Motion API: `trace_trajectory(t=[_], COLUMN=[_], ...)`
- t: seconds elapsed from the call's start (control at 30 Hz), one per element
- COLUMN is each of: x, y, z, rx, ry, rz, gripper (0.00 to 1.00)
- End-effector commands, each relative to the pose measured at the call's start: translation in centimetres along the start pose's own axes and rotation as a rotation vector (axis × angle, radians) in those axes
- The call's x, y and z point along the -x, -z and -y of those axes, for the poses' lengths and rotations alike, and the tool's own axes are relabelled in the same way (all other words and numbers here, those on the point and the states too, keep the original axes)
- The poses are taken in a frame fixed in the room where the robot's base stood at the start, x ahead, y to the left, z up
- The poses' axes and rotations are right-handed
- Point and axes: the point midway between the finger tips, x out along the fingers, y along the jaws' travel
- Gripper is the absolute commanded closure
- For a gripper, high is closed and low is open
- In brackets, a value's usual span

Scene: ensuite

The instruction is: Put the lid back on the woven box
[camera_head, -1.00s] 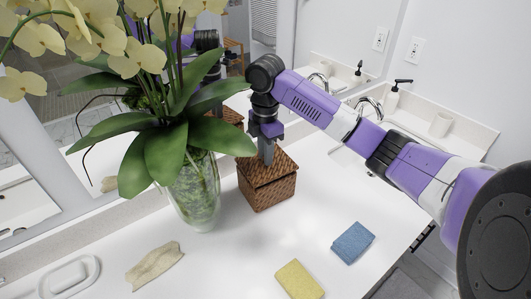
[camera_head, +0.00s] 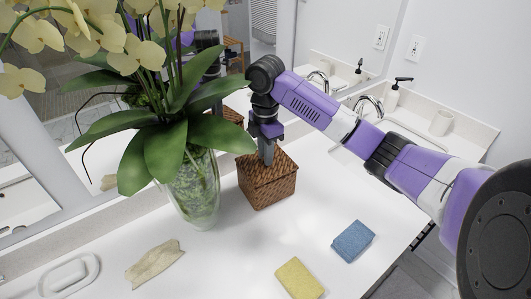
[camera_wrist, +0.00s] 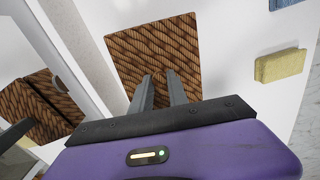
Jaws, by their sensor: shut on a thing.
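The woven box (camera_head: 268,192) is brown and stands on the white counter, just right of the glass vase. Its woven lid (camera_head: 284,161) lies over the top of the box, looking about level and lined up with it; I cannot tell whether a thin gap is left. My gripper (camera_head: 267,157) points down at the middle of the lid and is shut on it. In the wrist view the lid (camera_wrist: 155,45) fills the space ahead of my gripper (camera_wrist: 160,78), whose fingers are a little apart. What lies between the fingertips is too small to see.
The glass vase (camera_head: 197,190) with a leafy orchid stands close left of the box. A mirror is behind.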

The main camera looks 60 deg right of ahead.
Motion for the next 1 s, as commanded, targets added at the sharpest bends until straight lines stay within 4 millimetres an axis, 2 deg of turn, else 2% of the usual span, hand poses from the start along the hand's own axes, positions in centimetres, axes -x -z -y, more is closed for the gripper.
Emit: trace_trajectory(t=[0.9, 0.93, 1.0], x=[-0.31, -0.31, -0.31], y=[0.02, 0.02, 0.02], z=[0.01, 0.01, 0.0], rx=[0.0, 0.0, 0.0], ry=[0.001, 0.001, 0.0], rz=[0.0, 0.0, 0.0], gripper=[1.0, 0.76, 0.62])
